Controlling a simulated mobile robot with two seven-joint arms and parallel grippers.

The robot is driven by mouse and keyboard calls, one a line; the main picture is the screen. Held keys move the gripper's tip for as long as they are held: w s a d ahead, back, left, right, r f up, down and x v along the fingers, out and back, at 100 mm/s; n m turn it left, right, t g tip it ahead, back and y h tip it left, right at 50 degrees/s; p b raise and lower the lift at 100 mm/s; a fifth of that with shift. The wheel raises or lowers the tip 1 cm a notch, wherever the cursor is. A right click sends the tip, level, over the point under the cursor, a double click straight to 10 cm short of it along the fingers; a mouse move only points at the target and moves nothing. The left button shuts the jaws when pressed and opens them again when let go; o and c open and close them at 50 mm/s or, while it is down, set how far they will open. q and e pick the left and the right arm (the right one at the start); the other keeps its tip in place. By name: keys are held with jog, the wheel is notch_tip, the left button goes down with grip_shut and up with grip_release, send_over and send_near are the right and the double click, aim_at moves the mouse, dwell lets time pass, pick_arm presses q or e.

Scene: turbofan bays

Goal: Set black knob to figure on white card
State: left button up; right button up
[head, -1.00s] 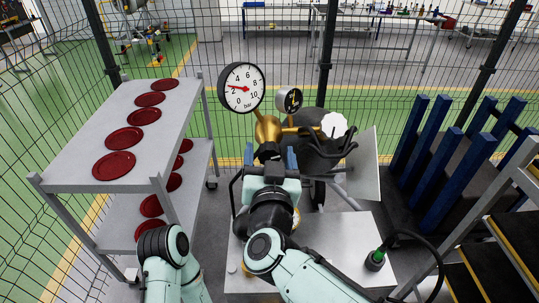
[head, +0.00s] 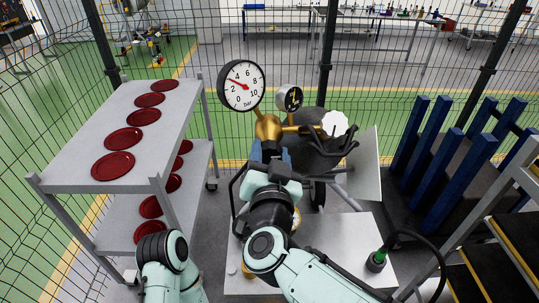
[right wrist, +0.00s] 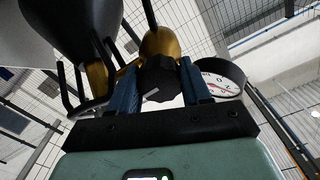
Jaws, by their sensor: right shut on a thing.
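The black knob (right wrist: 158,80) sits between the blue fingers of my right gripper (right wrist: 160,86) in the right wrist view, and the gripper is shut on it. In the head view my right gripper (head: 270,158) is at the front of the brass body (head: 268,128) and largely covers the knob. The large white dial gauge (head: 241,88) stands above it, marked in bar, its red needle between 2 and 4. The dial also shows in the right wrist view (right wrist: 218,83). I see no white card with a readable figure. My left gripper is out of view.
A small dark gauge (head: 290,98) and a white round handle (head: 334,124) are right of the brass body. A grey shelf cart (head: 85,150) with several red discs stands left. Blue posts (head: 445,180) and steps stand right. Wire fencing closes the back.

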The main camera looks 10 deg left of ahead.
jog(key=o, duration=1.1)
jog(key=shift+c, duration=0.2)
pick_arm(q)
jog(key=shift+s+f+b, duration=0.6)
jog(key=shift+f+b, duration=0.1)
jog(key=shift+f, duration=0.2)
pick_arm(e)
jog(key=v, duration=1.3)
jog(key=shift+s, duration=0.2)
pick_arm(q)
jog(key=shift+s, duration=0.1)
